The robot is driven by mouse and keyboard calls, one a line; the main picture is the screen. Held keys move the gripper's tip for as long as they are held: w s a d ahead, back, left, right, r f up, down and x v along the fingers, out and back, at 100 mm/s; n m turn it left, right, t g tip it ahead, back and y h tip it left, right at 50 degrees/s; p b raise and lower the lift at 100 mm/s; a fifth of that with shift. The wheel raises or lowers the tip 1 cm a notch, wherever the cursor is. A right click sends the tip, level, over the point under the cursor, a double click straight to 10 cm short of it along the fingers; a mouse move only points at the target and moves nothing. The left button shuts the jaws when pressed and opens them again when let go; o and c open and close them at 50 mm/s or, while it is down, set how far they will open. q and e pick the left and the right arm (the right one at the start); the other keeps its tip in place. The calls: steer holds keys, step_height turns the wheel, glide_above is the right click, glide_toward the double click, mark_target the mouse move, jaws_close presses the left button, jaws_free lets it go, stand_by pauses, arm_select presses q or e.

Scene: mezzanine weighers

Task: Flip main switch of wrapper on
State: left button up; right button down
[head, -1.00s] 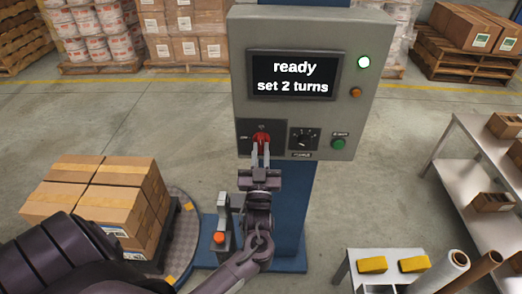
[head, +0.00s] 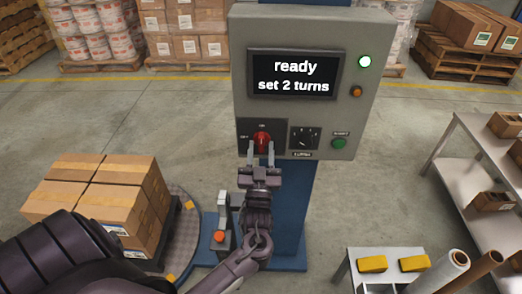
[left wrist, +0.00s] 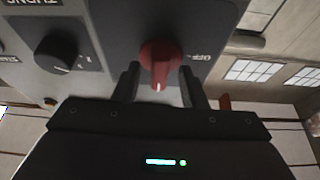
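The wrapper's grey control box (head: 305,30) stands on a blue column. Its screen (head: 293,76) reads "ready" and "set 2 turns", and a lamp (head: 364,62) at upper right glows green-white. The red main switch (head: 262,139) is at the lower left of the box; its knob points up, toward ON, in the head view. In the left wrist view the red switch (left wrist: 159,62) sits between and just beyond the fingertips, with the OFF label to its side. My left gripper (head: 261,155) is open and empty, just below the switch. My right gripper is not in view.
A black turns dial (head: 304,139) and a green start button (head: 338,143) sit right of the switch. Stacked cartons (head: 95,190) stand on the turntable at left. A small table (head: 385,283) with yellow blocks and a metal shelf (head: 470,150) are at right.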

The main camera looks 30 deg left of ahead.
arm_select(q)
steer(key=b+v, duration=0.3)
steer(key=v, duration=0.4)
steer(key=shift+s+d, duration=0.25)
steer(key=shift+s, duration=0.05)
steer(key=shift+f, duration=0.2)
steer(key=s+d+f+m+g+h, duration=0.2)
steer(key=f+h, duration=0.1)
steer(key=f, duration=0.8)
steer(key=s+d+f+m+g+h, duration=0.1)
steer(key=f+m+g+h, duration=0.15)
steer(key=f, duration=0.85)
steer(key=s+d+f+m+g+h, duration=0.2)
steer(key=f+g+h, duration=0.1)
steer(key=f, duration=0.8)
steer(key=s+d+f+m+g+h, duration=0.15)
steer(key=s+f+g, duration=0.35)
steer(key=s+f, duration=0.85)
steer(key=s+f+g, duration=0.3)
steer(key=s+f, duration=0.1)
steer(key=s, duration=0.5)
steer(key=s+f+g+h, duration=0.1)
steer(key=s+f+g, duration=0.2)
steer(key=s, duration=0.6)
step_height(320, 180, down, 3)
steer(key=shift+a+r+h+b, duration=0.2)
steer(key=shift+a+h+b, duration=0.1)
steer(key=shift+b, duration=0.1)
